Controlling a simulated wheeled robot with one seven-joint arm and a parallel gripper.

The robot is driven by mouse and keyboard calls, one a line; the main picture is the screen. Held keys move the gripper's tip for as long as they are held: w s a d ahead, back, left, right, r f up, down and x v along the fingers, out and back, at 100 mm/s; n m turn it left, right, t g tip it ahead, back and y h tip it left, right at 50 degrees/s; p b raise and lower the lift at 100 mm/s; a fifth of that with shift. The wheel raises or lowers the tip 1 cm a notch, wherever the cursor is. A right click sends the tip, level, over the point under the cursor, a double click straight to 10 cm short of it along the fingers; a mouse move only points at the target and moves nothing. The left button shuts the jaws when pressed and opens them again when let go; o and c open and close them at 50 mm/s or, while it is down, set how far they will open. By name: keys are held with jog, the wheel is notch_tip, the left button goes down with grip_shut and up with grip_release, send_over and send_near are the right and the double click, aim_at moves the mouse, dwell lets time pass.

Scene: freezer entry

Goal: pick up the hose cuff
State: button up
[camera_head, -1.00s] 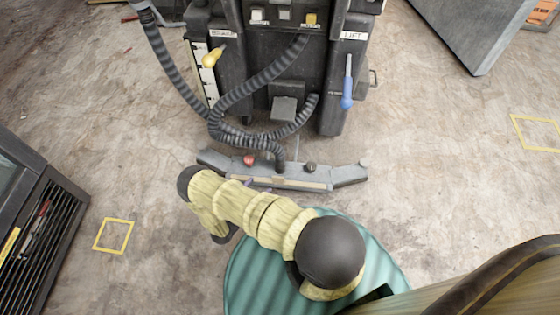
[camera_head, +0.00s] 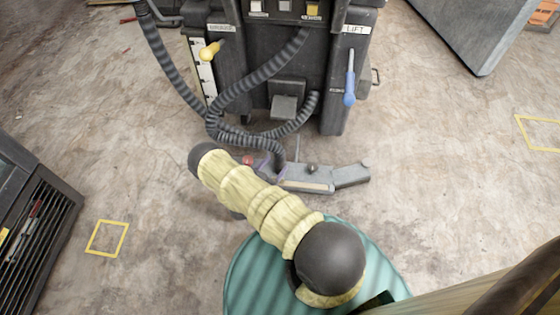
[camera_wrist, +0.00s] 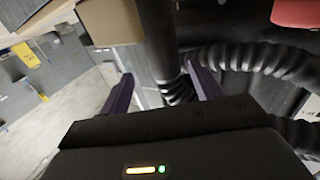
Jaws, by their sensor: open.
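The hose cuff (camera_head: 281,166) is the dark end of a ribbed hose, where it meets the low grey squeegee bar (camera_head: 325,176) on the floor. In the wrist view a smooth dark upright cylinder (camera_wrist: 160,42), which looks like the cuff, stands between and just beyond my gripper's fingers. My gripper (camera_wrist: 164,82) is open, with one purple finger to each side, and I see no clear contact. In the head view my gripper (camera_head: 268,168) is beside the cuff, and my arm hides the left part of the bar.
The black machine (camera_head: 285,60) stands just behind the bar, with looping ribbed hoses (camera_head: 262,78). A blue lever (camera_head: 349,82) and a yellow knob (camera_head: 208,52) stick out from it. A red knob (camera_head: 248,160) is close to my gripper.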

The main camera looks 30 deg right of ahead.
aim_at(277, 161)
jog(key=shift+w, duration=0.1)
jog(key=shift+w+d+f+b, duration=0.2)
jog(key=shift+d+b, duration=0.1)
jog(key=shift+b, duration=0.1)
jog(key=b+x, duration=0.2)
jog(key=x, duration=0.2)
jog(key=shift+w+a+f+b, duration=0.1)
jog(key=shift+w+b, duration=0.1)
jog(key=shift+b, duration=0.2)
jog(key=shift+w, duration=0.1)
jog(key=c, duration=1.1)
notch_tip(277, 161, up, 10)
jog(key=p, duration=0.6)
